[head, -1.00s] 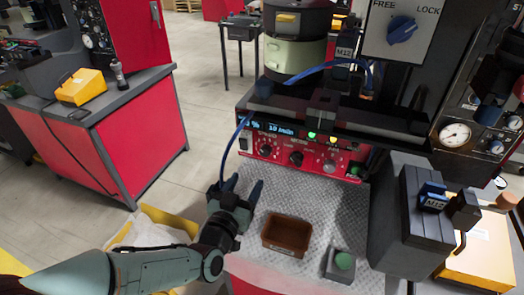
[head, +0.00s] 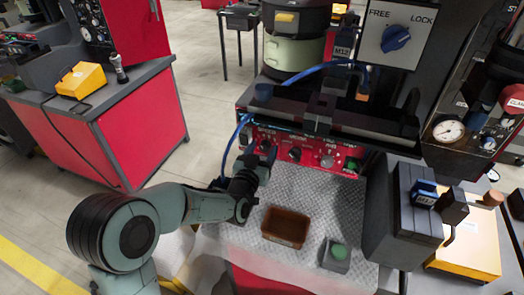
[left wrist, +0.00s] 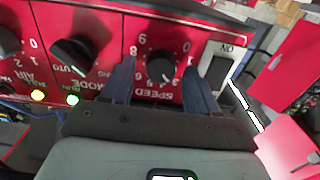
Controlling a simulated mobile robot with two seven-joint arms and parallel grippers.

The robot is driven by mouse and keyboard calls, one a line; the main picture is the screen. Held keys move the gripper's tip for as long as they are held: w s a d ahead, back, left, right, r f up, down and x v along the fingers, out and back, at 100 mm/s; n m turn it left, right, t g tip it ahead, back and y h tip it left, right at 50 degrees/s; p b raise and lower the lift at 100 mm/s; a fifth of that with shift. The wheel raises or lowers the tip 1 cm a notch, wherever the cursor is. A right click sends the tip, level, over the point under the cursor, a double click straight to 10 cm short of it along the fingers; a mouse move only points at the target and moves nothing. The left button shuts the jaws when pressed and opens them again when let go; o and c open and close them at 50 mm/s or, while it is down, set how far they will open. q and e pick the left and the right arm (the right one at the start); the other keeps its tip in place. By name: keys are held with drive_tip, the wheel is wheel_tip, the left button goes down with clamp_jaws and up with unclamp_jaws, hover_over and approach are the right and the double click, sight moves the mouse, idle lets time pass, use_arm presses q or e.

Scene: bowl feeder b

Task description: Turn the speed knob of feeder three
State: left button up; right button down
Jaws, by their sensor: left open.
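The red control panel (head: 310,158) stands at the back of the metal plate. Its black speed knob shows in the left wrist view (left wrist: 161,65), upside down, with the word SPEED and a number dial around it. My left gripper (head: 262,150) is at the left part of the panel. In the left wrist view my left gripper (left wrist: 160,78) is open, with one blue finger on each side of the speed knob. I cannot tell whether the fingers touch it. The mode knob (left wrist: 73,52) is beside it. My right gripper is not in view.
A rocker switch (left wrist: 217,66) sits close beside one finger. A brown bin (head: 285,228) and a green button box (head: 336,254) stand on the plate. A blue cable (head: 234,137) hangs left of the panel. A dark box (head: 405,215) stands at the right.

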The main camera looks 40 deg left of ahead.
use_arm(q)
drive_tip(key=c, duration=1)
drive_tip(key=shift+c, duration=0.2)
drive_tip(key=shift+f+m+b, duration=0.1)
drive_tip(key=shift+m+b, duration=0.2)
drive_tip(key=shift+m, duration=0.1)
drive_tip(key=shift+m+b, duration=0.6)
drive_tip(key=shift+m, duration=0.3)
drive_tip(key=shift+m+b, duration=0.5)
drive_tip(key=shift+m, duration=1.3)
